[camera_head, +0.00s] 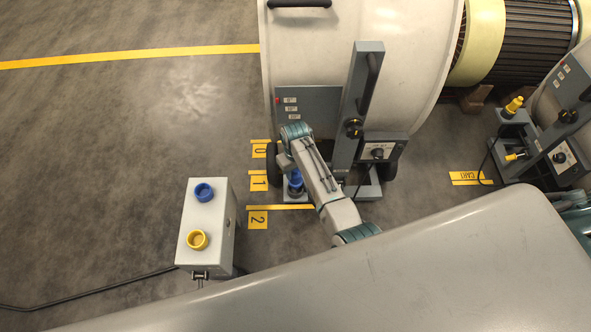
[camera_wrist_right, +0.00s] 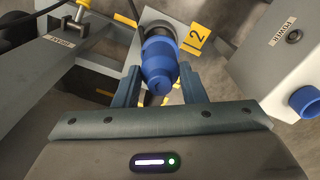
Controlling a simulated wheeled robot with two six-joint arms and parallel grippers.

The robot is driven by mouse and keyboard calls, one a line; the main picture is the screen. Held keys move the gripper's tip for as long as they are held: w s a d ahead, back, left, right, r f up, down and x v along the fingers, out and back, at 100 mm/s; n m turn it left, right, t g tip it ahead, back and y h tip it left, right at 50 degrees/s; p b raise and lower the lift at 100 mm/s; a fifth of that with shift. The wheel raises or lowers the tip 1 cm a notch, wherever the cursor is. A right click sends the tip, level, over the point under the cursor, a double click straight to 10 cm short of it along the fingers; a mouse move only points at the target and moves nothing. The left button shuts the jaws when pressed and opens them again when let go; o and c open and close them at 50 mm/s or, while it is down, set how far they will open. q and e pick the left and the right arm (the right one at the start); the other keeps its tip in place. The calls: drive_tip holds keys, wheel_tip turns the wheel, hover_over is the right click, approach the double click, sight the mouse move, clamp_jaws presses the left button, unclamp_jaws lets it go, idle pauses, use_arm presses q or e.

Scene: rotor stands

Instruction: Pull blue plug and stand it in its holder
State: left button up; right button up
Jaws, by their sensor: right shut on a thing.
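The blue plug (camera_head: 295,180) is upright at the foot of the grey stand, beside the floor marks 1 and 2. In the right wrist view the blue plug (camera_wrist_right: 158,62) is between the two fingers of my right gripper (camera_wrist_right: 160,88), which is shut on it. A pale round part touches the plug's far end; I cannot tell whether the plug is seated in it. A blue ring (camera_head: 204,192) is on top of the white box, apart from the plug. It also shows in the right wrist view (camera_wrist_right: 306,101). My left gripper is not in view.
The white box (camera_head: 208,222) labelled POWER also has a yellow ring (camera_head: 198,240). The grey stand (camera_head: 356,110) rises against a large pale drum (camera_head: 400,60). A second cart (camera_head: 545,140) with a yellow plug (camera_head: 514,104) is at the right.

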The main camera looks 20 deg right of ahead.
drive_tip(key=shift+f, duration=0.2)
drive_tip(key=shift+f, duration=0.3)
drive_tip(key=shift+f, duration=0.2)
idle(0.6)
drive_tip(key=shift+f, duration=0.4)
idle(0.3)
drive_tip(key=shift+f+b, duration=0.75)
drive_tip(key=shift+f, duration=0.4)
